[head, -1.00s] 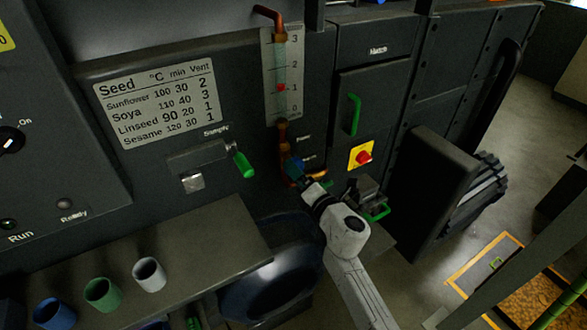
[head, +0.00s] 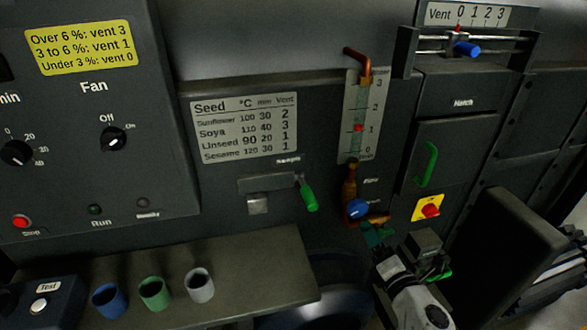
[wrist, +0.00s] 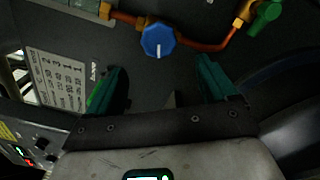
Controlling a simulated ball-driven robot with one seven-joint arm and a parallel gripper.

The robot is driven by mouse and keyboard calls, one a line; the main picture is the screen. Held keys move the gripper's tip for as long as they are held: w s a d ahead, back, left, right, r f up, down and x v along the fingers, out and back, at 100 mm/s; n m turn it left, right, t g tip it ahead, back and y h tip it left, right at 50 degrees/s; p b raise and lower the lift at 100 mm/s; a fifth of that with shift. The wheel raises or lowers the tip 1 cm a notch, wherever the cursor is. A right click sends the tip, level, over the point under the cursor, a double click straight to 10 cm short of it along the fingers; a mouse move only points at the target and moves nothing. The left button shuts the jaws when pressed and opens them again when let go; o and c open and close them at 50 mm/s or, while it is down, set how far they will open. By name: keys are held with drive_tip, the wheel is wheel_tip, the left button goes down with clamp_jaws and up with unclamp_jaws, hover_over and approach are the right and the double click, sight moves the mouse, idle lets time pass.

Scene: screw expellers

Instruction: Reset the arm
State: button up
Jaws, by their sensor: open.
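My gripper (head: 376,234) is at the lower right of the head view, just below the blue knob (head: 357,209) on the copper pipe under the sight gauge. In the wrist view its two green fingers (wrist: 161,85) stand wide apart with nothing between them. The blue knob, with a white pointer line, shows beyond the fingertips in the wrist view (wrist: 158,41). My fingers look apart from the knob.
A green sample lever (head: 309,198) is left of my gripper. A red-and-yellow switch (head: 428,208) and a hatch with a green handle (head: 428,164) are to the right. Blue, green and white cups (head: 199,285) and a test box (head: 42,300) stand on the ledge (head: 255,265).

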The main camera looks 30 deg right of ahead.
drive_tip(key=s+d+f+m+g+h, duration=0.1)
drive_tip(key=s+f+m+g+h, duration=0.15)
drive_tip(key=s+m+g, duration=0.4)
drive_tip(key=s+d+f+m+g+h, duration=0.1)
drive_tip(key=s+d+f+m+g, duration=0.15)
drive_tip(key=m, duration=0.75)
drive_tip(key=s+a+f+m+g+y, duration=0.2)
drive_tip(key=s+a+f+g+y, duration=0.1)
drive_tip(key=s+a, duration=0.4)
drive_tip(key=s+a+f+m+g+y, duration=0.3)
drive_tip(key=s+a, duration=0.4)
drive_tip(key=a, duration=0.3)
drive_tip(key=shift+s+a+f+g+y, duration=0.3)
drive_tip(key=shift+f+g+y, duration=0.35)
drive_tip(key=shift+y, duration=0.5)
drive_tip(key=shift+d, duration=0.2)
